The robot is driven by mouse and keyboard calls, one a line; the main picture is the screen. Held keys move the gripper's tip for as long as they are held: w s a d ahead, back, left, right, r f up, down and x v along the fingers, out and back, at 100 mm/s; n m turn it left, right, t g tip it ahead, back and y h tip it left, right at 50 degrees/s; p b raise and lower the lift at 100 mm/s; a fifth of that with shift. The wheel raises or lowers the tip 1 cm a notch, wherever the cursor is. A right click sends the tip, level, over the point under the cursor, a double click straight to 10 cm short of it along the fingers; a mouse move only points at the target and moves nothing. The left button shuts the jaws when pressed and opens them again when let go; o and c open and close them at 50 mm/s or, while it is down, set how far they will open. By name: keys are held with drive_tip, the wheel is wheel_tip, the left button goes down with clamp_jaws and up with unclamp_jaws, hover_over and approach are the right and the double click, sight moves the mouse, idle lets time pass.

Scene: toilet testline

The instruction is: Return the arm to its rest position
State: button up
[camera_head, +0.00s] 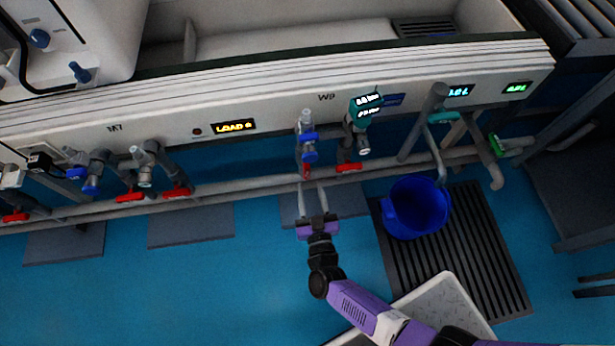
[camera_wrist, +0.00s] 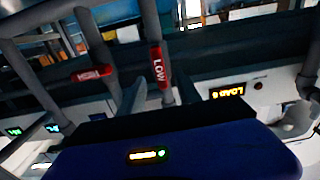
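My arm (camera_head: 366,308) is purple and black and reaches from the lower right up toward the pipes under the bench. My gripper (camera_head: 311,187) ends just below the red valve handle (camera_head: 306,171) of the middle pipe. Its two grey fingers stand apart with a visible gap and nothing held between them. In the wrist view my gripper (camera_wrist: 158,92) also shows its fingers spread, with a red handle marked LOW (camera_wrist: 158,67) seen between them. I cannot tell whether the fingers touch that handle. No rest position is marked in view.
A blue bucket (camera_head: 416,207) stands on a dark slatted grate (camera_head: 489,262) right of my gripper. Pipes with red handles (camera_head: 130,196) run along the bench front (camera_head: 270,85). A pale speckled tray (camera_head: 452,297) lies near my arm. Blue floor (camera_head: 180,290) is open at left.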

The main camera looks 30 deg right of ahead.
drive_tip(key=shift+s+a, duration=0.2)
drive_tip(key=shift+s, duration=0.35)
